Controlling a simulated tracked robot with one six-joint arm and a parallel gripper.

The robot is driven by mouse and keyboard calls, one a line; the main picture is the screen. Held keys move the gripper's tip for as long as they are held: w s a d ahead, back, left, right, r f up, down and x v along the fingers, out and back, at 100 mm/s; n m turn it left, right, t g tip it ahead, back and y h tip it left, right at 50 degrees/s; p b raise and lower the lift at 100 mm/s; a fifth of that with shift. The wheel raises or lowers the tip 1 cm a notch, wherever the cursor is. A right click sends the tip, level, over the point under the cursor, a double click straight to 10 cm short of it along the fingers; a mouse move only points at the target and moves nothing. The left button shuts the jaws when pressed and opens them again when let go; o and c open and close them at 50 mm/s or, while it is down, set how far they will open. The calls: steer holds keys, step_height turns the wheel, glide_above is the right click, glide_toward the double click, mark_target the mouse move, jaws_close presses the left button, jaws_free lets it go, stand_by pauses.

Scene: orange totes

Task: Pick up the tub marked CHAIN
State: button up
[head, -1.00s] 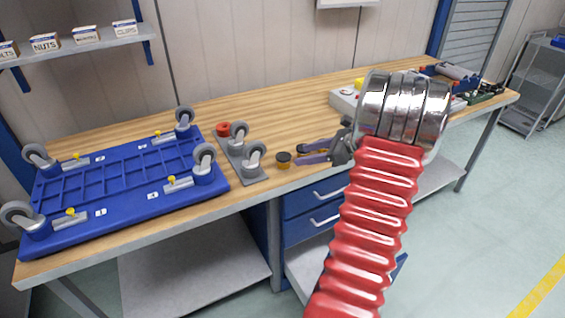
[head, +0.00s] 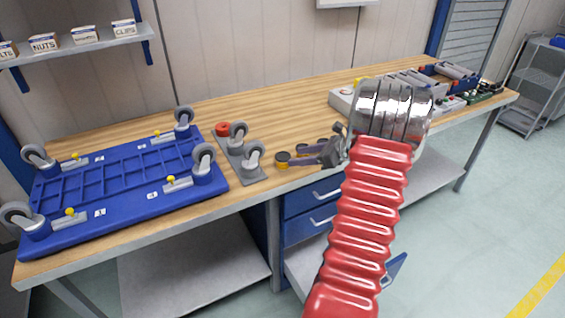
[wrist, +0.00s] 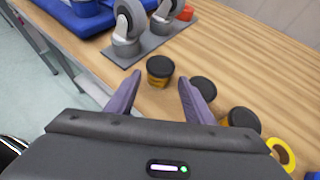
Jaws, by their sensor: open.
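A small amber tub with a black lid (wrist: 159,71) stands on the bench just beyond my fingertips, roughly in line with the gap between them. It also shows in the head view (head: 282,160), left of my gripper (head: 303,157). No CHAIN marking is readable on it. In the wrist view my gripper (wrist: 160,82) is open, with its two purple fingers apart and nothing held. A second black-lidded tub (wrist: 203,88) stands right of the right finger. A third tub (wrist: 242,119) stands further right. Their labels cannot be read either.
Grey caster wheels on a plate (wrist: 128,35) stand close behind the first tub. A blue dolly with casters (head: 120,190) fills the bench's left end. A yellow ring (wrist: 281,153) lies at the wrist view's right. Bare wood (head: 270,112) lies behind the tubs.

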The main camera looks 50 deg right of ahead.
mark_target(289, 157)
steer(key=shift+x, duration=1.3)
steer(key=shift+x, duration=2.8)
steer(key=c, duration=0.7)
steer(key=shift+r, duration=0.1)
step_height(289, 157, up, 10)
steer(key=shift+f, duration=0.1)
